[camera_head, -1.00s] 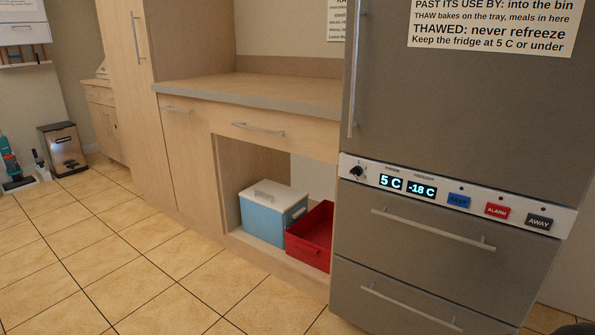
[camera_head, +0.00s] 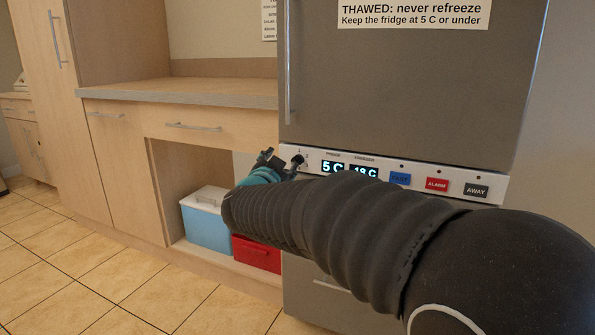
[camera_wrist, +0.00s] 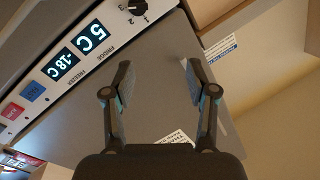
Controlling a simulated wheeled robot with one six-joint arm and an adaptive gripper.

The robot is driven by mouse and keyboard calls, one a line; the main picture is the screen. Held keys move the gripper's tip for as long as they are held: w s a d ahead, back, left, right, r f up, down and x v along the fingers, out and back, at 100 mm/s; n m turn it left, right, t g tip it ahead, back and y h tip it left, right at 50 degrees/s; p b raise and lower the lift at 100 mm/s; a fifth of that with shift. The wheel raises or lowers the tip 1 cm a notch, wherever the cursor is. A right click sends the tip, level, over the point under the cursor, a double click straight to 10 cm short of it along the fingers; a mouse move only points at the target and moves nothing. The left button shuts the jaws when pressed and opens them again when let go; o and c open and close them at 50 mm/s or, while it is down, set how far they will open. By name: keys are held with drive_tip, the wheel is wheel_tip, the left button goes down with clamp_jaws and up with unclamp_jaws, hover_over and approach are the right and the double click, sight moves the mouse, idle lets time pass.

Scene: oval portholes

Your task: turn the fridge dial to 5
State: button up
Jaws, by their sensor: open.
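The fridge dial (camera_head: 297,161) is a small dark knob at the left end of the pale control strip. In the wrist view the dial (camera_wrist: 138,6) is at the top edge, partly cut off, with small numbers such as 3 and 2 beside it; its exact pointing is too small to tell. The fridge display (camera_wrist: 92,38) reads 5 C, and it also shows in the head view (camera_head: 332,167). My gripper (camera_wrist: 158,78) is open and empty, its fingers apart from the dial. In the head view my gripper (camera_head: 276,162) is just left of the dial, partly hidden by my arm.
The freezer display (camera_wrist: 60,65) reads -18 C. Blue (camera_head: 400,178), red alarm (camera_head: 437,185) and dark away (camera_head: 476,190) buttons line the strip to the right. A vertical door handle (camera_head: 289,65) stands above the dial. A blue box (camera_head: 206,228) and red bin (camera_head: 257,254) sit under the counter.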

sight(296, 161)
wheel_tip(296, 161, down, 5)
drive_tip(key=a+m+g+h, duration=0.1)
drive_tip(key=a+m+h, duration=0.1)
drive_tip(key=m+h, duration=0.15)
drive_tip(key=shift+n+h, duration=0.25)
drive_tip(key=shift+n, duration=0.2)
drive_tip(key=b+x, duration=0.1)
drive_tip(key=x, duration=1.2)
drive_tip(key=shift+w+r, duration=0.15)
drive_tip(key=shift+w, duration=0.15)
clamp_jaws()
